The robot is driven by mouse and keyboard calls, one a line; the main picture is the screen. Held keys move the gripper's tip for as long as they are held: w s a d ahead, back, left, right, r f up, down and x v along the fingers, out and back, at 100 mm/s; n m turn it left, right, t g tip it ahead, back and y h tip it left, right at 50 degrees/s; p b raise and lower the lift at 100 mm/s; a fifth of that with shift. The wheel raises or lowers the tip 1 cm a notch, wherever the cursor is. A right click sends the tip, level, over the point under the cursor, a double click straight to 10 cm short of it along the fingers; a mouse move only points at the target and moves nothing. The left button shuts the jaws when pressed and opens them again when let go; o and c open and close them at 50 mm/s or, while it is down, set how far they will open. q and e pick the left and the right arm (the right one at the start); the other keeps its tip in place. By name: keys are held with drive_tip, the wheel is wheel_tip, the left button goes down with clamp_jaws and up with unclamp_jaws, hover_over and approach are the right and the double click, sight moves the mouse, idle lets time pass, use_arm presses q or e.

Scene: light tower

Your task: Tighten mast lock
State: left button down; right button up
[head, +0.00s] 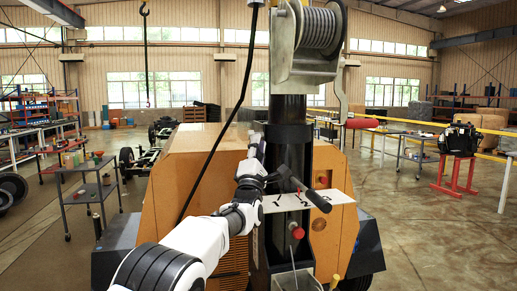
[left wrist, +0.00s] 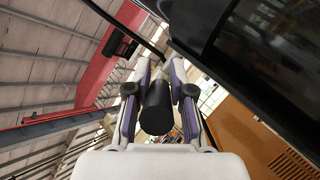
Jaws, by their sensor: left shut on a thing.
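The black mast (head: 290,150) stands upright in front of the orange machine body. My left gripper (head: 258,140) is at the mast's left side, seen from behind its wrist. In the left wrist view its two fingers (left wrist: 160,80) are shut on a black cylindrical handle (left wrist: 157,108), one on each side, with the handle's end facing the camera. That handle is hidden in the head view. A black-gripped lever (head: 318,201) sticks out from the mast front, to the right of the gripper and apart from it. My right gripper is not in view.
A winch (head: 318,32) with a red crank grip (head: 362,123) sits high on the mast. A white plate with numbers (head: 340,196) and a red knob (head: 298,232) are lower down. A black cable hangs left of the mast.

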use_arm(q)
drive_tip(key=c, duration=1)
unclamp_jaws()
drive_tip(key=shift+w+a+r, duration=0.1)
drive_tip(key=shift+a, duration=0.05)
drive_tip(key=shift+w+a+f, duration=0.1)
drive_tip(key=shift+w+f, duration=0.15)
drive_tip(key=shift+s+f, duration=0.1)
drive_tip(key=shift+s, duration=0.25)
drive_tip(key=v, duration=1.1)
drive_tip(key=shift+f, duration=0.25)
